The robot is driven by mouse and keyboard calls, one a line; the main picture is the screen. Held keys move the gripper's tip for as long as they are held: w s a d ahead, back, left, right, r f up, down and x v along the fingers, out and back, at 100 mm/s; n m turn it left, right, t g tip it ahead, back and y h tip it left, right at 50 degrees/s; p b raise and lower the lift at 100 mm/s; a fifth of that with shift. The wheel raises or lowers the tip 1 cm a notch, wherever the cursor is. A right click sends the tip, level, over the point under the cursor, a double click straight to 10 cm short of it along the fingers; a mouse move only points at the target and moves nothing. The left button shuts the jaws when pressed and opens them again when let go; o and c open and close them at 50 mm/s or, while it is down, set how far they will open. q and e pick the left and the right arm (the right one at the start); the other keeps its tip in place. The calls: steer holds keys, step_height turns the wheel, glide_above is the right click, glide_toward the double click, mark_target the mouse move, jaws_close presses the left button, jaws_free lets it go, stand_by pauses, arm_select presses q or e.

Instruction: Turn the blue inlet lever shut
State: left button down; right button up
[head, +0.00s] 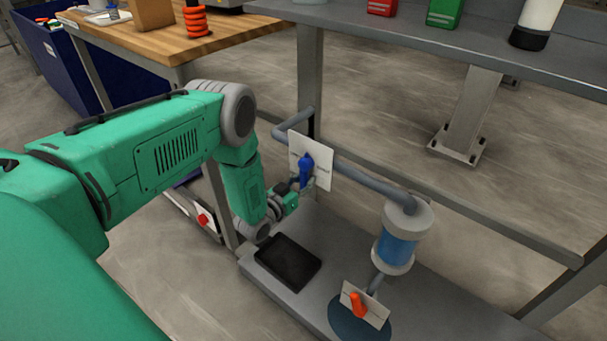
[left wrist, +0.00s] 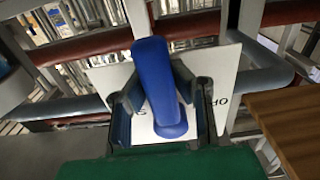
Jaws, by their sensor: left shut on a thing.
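The blue inlet lever (head: 306,168) sits in front of a white plate (head: 322,160) on the grey pipe, and stands roughly upright in the head view. In the left wrist view the lever (left wrist: 155,80) fills the middle, its upper end leaning a little left. My left gripper (head: 296,188) is at the lever, with its fingers (left wrist: 165,98) on either side, shut on it. Partial dark letters show on the plate (left wrist: 228,65) in that view; the fingers and lever hide the rest. My right gripper is not in view.
A clear cylinder with blue contents (head: 398,248) stands right of the lever, above an orange lever (head: 357,303). A black tray (head: 287,262) lies on the grey base below. A grey bench (head: 450,45) overhangs behind; a wooden table (head: 150,45) is at upper left.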

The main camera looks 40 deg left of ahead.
arm_select(q)
steer(key=shift+s+d+r+n+p, duration=0.15)
steer(key=shift+d+n, duration=0.6)
steer(key=shift+n, duration=0.7)
steer(key=shift+s+d+r+n+p, duration=0.15)
steer(key=shift+d+n, duration=0.55)
steer(key=shift+n, duration=0.7)
steer(key=shift+s+d+n+p, duration=0.2)
steer(key=shift+d+n, duration=0.55)
steer(key=shift+n, duration=0.7)
steer(key=shift+d, duration=0.1)
steer(key=c, duration=1.3)
jaws_free()
steer(key=shift+w+r, duration=0.15)
steer(key=shift+r, duration=0.1)
steer(key=s, duration=0.8)
steer(key=s+a, duration=0.1)
steer(key=s, duration=0.3)
steer(key=shift+a, duration=0.1)
